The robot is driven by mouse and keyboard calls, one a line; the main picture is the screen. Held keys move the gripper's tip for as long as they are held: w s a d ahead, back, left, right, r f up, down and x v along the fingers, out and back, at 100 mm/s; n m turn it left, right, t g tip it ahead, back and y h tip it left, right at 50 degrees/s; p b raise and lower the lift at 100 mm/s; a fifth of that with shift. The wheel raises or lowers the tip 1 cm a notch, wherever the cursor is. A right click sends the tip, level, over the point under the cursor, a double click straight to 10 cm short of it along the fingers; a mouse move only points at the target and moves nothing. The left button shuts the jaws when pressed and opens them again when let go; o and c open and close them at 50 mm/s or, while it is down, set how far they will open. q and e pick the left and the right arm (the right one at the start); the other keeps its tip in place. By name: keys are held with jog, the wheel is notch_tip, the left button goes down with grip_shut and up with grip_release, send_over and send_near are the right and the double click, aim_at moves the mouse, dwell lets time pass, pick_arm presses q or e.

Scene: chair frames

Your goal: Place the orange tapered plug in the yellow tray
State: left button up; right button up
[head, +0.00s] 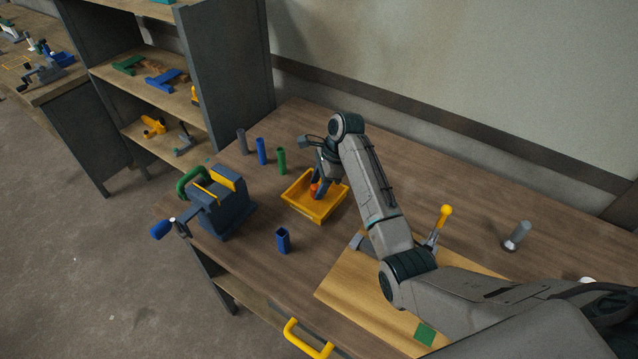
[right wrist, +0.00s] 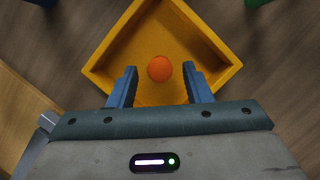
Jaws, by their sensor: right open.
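The orange tapered plug (right wrist: 159,68) shows in the right wrist view as a round orange top inside the yellow tray (right wrist: 215,47). In the head view the plug (head: 314,188) is partly hidden by my right gripper, and the tray (head: 325,210) sits on the wooden bench. My right gripper (right wrist: 160,85) is open over the tray, with one blue finger on each side of the plug and gaps between. The fingers (head: 318,190) also show at the tray in the head view. Whether the plug touches the tray floor is hard to tell. My left gripper is not in view.
A vise (head: 222,205) stands left of the tray. A grey, a blue (head: 262,152) and a green cylinder (head: 281,161) stand behind it, and a blue square tube (head: 283,240) in front. A board (head: 350,290) with a yellow-knobbed lever (head: 441,222) lies to the right, under my arm.

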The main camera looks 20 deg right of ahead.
jog(key=p+v, duration=0.2)
jog(key=v, duration=1)
